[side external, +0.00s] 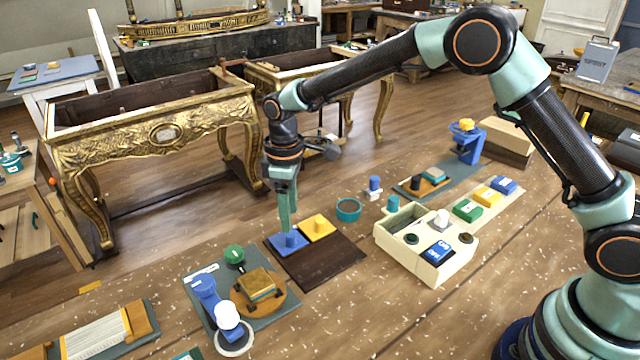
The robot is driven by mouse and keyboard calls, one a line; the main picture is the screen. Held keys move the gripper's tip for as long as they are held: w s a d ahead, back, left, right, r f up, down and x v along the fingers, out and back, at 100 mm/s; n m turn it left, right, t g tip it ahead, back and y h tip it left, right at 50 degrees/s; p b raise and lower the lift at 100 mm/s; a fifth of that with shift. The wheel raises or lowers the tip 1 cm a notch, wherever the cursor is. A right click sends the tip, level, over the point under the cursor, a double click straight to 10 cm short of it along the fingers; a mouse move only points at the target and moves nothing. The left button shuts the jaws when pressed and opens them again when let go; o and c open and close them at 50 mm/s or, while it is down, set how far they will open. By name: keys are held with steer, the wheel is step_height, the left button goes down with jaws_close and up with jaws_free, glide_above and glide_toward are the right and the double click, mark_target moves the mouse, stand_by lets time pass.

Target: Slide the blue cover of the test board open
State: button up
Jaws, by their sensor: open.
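The test board appears as a dark brown board (330,265) lying flat on the wooden table. The blue cover (281,251) is a flat square plate with an upright knob (291,240), at the board's left back corner. A yellow square plate (318,231) with its own knob sits beside it on the right. My gripper (287,229) points straight down at the blue cover, and its fingertips are at the knob. It is open; whether the fingers are around the knob or just in front of it, I cannot tell. The fingers partly hide the cover's back part.
A cream box (400,252) with a blue block and knobs stands to the right. A teal ring (348,210) and a small blue-topped peg (375,187) lie behind the board. A grey mat (270,312) with a blue stand and round wooden plate is at front left. Bare table lies in front of the board.

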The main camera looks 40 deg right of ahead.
mark_target(291, 234)
steer(key=shift+f, duration=2.75)
jaws_close()
